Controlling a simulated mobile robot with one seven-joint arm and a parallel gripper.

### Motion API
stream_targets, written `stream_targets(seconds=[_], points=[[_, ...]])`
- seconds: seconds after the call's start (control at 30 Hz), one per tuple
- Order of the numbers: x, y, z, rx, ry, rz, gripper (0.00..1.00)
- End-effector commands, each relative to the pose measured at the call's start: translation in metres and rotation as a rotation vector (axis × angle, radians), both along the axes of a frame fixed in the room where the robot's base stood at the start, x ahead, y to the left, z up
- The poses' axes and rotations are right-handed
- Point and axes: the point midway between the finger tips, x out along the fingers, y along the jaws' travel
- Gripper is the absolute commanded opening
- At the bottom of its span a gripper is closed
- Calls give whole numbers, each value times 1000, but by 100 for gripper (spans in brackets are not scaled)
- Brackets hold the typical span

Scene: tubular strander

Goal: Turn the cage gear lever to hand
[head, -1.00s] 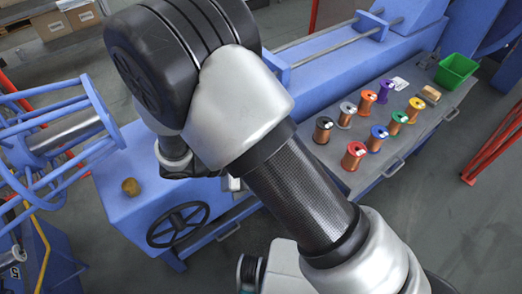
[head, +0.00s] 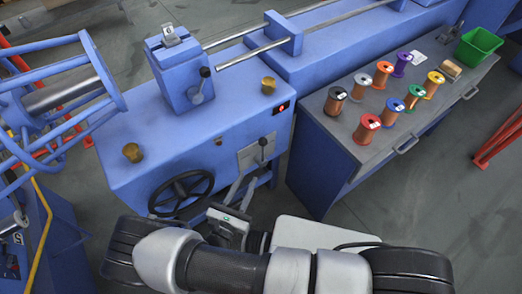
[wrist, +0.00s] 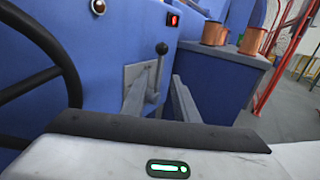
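A lever with a black ball knob and thin metal rod (head: 262,147) stands on a grey plate on the front of the blue machine. It also shows in the wrist view (wrist: 161,52), rod tilted slightly, its lower part between my fingers in the picture. A second black-knobbed lever (head: 204,76) sits by the block on the machine top; no label tells which is the cage gear lever. My gripper (head: 243,178) is open and empty, its fingers pointing at the front lever from just below and in front. In the wrist view, I see no clear contact.
A black handwheel (head: 181,194) is left of my gripper. A red-lit switch (head: 283,107) is above right of the lever. A grey bench (head: 340,135) with several wire spools and a green bin (head: 479,45) stands right. The blue cage (head: 60,92) is at left.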

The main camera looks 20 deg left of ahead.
Motion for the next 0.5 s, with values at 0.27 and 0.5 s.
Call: stream_targets(seconds=[0.27,0.5], points=[[63,-9,0,0,-1,-5,27],[109,-15,0,0,-1,-5,27]])
